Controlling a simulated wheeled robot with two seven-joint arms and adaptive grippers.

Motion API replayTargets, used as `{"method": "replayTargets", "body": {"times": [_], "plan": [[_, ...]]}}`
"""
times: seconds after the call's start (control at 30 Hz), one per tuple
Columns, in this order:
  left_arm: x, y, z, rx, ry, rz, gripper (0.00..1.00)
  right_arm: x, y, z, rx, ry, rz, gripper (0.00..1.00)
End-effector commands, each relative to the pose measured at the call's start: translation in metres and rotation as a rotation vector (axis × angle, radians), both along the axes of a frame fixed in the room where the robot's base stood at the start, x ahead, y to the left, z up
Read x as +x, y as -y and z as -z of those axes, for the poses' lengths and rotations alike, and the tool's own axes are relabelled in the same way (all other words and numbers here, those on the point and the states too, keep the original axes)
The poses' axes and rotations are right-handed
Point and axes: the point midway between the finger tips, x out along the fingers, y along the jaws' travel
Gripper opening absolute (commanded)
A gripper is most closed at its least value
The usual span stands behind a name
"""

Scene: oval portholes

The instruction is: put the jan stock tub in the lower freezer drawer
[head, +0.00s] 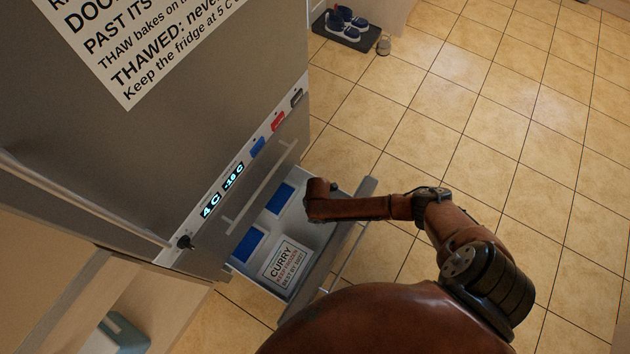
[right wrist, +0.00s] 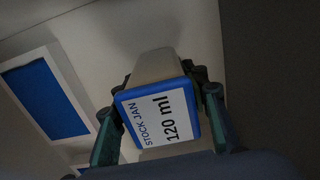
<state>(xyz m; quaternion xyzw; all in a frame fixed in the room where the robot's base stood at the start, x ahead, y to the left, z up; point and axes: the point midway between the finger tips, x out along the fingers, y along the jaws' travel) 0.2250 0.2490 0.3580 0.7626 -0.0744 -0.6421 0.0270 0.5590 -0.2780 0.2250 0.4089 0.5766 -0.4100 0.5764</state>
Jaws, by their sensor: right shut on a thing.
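The jan stock tub (right wrist: 160,112) shows in the right wrist view, with a blue rim and a white label reading "STOCK JAN 120 ml". My right gripper (right wrist: 164,92) is shut on it, one finger on each side. In the head view my right arm reaches over the open freezer drawer (head: 358,212), and its wrist hides the gripper and the tub. Whether the tub touches the drawer floor cannot be told. The open drawer sits below a closed front with a bar handle (head: 262,186). My left gripper is not in view.
In the drawer lie a white "CURRY" package (head: 286,263) and two blue rectangles, one far (head: 279,198) and one near (head: 247,245). The fridge (head: 190,90) rises at left. Shoes on a dark mat (head: 346,35) lie far off. The tiled floor at right is clear.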

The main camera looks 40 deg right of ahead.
Motion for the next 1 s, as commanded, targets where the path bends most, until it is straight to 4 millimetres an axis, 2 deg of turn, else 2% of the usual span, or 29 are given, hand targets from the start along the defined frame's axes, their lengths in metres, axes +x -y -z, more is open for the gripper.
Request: {"method": "replayTargets", "body": {"times": [0.4, 0.43, 0.67, 1.0], "plan": [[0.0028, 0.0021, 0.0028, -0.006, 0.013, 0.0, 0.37, 0.0011, -0.0005, 0.0033, 0.001, 0.002, 0.0, 0.08], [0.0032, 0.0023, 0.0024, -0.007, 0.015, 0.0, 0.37, 0.0007, -0.0004, 0.0029, 0.001, 0.002, 0.0, 0.43], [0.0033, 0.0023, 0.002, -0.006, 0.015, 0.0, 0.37, 0.0006, -0.0004, 0.0026, 0.001, 0.002, 0.0, 0.59], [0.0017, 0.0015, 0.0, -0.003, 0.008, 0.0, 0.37, 0.0008, -0.0002, -0.0018, 0.001, 0.002, 0.0, 0.59]]}}
